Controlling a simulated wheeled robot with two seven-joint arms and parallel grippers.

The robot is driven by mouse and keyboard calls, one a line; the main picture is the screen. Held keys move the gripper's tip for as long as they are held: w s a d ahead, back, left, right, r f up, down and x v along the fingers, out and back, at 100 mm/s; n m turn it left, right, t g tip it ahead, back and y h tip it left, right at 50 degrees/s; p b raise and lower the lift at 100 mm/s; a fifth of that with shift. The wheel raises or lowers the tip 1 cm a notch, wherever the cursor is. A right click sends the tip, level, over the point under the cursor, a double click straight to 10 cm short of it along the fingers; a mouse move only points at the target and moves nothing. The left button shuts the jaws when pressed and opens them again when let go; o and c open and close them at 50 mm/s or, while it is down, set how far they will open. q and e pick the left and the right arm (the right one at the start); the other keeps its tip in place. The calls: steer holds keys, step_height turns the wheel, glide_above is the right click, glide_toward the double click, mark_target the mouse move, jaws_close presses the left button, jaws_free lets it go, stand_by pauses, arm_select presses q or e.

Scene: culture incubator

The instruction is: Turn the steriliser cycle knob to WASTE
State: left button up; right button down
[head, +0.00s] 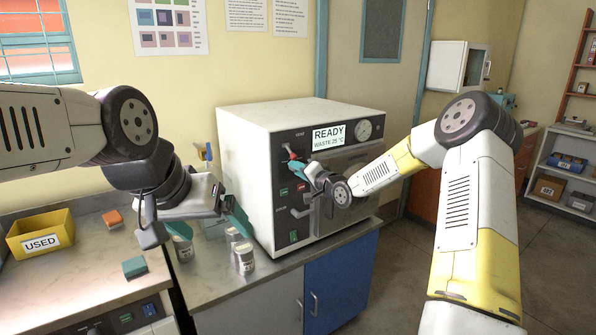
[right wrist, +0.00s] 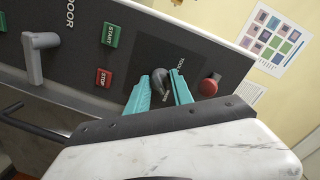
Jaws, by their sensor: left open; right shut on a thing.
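The steriliser (head: 265,130) is a white box with a dark control panel on the counter. Its display (head: 328,137) reads READY and WASTE 25 °C. My right gripper (head: 293,160) is at the upper panel, its teal fingers shut on the cycle knob. In the right wrist view the dark grey knob (right wrist: 159,78) shows between the fingertips (right wrist: 162,92), with its pointer partly hidden and the label TOOLS beside it. My left gripper (head: 210,228) is open and empty, above the counter left of the steriliser.
Green START (right wrist: 111,35) and red STOP (right wrist: 103,77) buttons, a door handle (right wrist: 36,55) and a red round button (right wrist: 208,86) are near the knob. Metal tins (head: 244,260) stand below my left gripper. A yellow USED bin (head: 42,236) sits on the left bench.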

steer(key=shift+f+m, duration=0.1)
steer(key=shift+m, duration=0.8)
steer(key=c, duration=1.1)
jaws_free()
